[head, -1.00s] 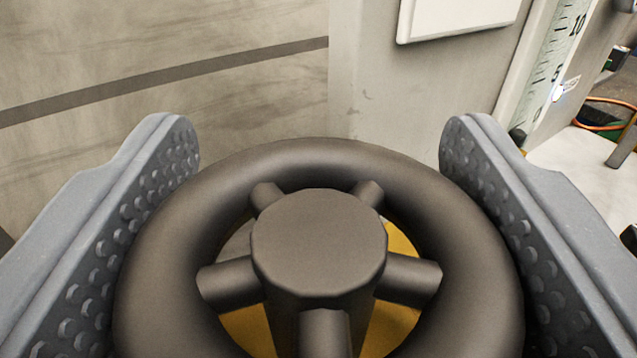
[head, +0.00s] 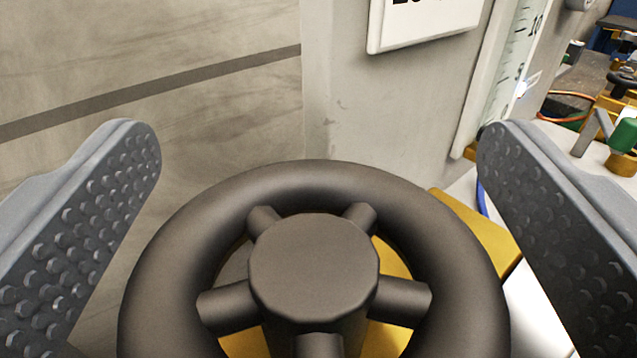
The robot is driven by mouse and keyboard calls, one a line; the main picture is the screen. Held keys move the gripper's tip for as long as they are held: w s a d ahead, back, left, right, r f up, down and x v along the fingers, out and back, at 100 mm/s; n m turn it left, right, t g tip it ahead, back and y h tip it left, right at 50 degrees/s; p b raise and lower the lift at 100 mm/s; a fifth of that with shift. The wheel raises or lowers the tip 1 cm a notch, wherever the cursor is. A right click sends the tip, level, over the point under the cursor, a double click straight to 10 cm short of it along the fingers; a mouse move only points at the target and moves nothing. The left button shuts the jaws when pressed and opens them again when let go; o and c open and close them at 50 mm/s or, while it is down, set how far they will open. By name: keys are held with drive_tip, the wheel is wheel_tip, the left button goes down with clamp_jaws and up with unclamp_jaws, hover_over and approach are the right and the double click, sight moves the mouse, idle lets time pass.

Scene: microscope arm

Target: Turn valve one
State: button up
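A dark grey valve handwheel (head: 165,268) with a round hub and several spokes fills the lower middle of the head view. Its bottom edge is cut off by the frame. Yellow parts show beneath it through the gaps. My gripper (head: 318,140) is open, with one studded grey finger on each side of the wheel. Gaps show between the upper parts of both fingers and the rim. No label on the valve is in view.
Behind the wheel stands a pale panel with a white sign (head: 425,20), its text cut off, and a scale gauge (head: 515,65). A green part (head: 624,135), yellow fittings and an orange cable lie at the right.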

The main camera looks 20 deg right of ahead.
drive_tip(key=shift+a+f, duration=0.1)
drive_tip(key=shift+s+a, duration=0.1)
drive_tip(key=shift+s, duration=0.15)
drive_tip(key=b+v, duration=0.2)
drive_tip(key=v, duration=1.1)
